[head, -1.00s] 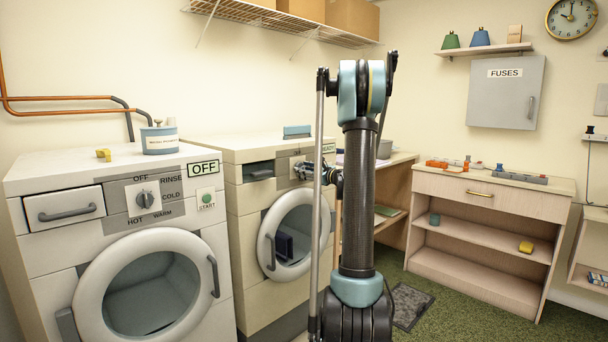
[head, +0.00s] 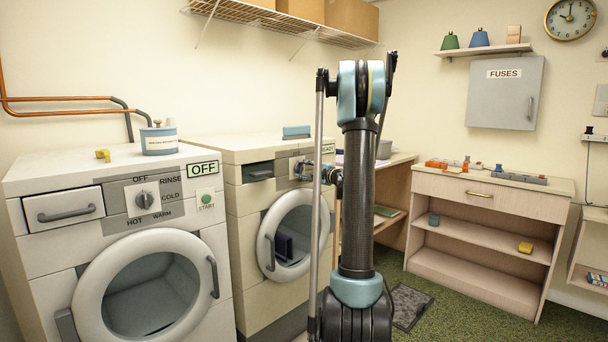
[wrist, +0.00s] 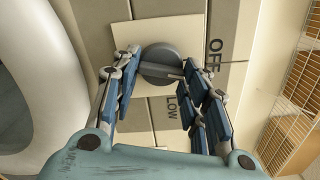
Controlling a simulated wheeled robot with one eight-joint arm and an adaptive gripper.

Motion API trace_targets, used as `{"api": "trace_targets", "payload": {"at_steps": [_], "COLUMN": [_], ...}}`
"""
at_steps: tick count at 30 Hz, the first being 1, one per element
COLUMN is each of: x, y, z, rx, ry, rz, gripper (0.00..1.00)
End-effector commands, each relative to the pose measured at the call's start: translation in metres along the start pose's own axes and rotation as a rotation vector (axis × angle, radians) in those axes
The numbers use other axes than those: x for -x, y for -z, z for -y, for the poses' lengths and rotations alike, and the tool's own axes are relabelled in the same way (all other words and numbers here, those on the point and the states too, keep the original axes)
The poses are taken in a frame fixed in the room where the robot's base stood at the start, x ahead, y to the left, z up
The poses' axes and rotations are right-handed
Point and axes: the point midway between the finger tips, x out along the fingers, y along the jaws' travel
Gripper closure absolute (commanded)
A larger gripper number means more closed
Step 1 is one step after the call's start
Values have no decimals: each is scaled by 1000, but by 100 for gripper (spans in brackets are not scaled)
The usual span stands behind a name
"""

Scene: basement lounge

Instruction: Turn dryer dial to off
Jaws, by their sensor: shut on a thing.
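The dryer (head: 270,190) is the right-hand machine, with a round door on its front. Its dial (wrist: 160,55) is a grey round knob with a raised bar on a pale plate in the wrist view.
A washer (head: 120,240) with its own dial (head: 144,200) and an OFF sign (head: 204,169) stands to the left. A shelf unit (head: 490,235) stands to the right. Green carpet between is mostly clear.

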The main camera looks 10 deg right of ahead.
Motion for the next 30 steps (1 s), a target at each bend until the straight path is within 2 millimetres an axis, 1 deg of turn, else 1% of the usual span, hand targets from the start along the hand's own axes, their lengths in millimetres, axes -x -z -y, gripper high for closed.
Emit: {"api": "trace_targets", "payload": {"at_steps": [1, 6, 12, 19, 30], "x": [1, 1, 1, 1, 1], "y": [-2, -2, -2, 0, 2], "z": [-3, -3, -2, -2, -1], "rx": [40, 166, 273, 337, 353], "ry": [-5, -6, -6, -6, -5], "rz": [4, 4, 2, 0, -5], "gripper": [83, 83, 83, 83, 83]}}
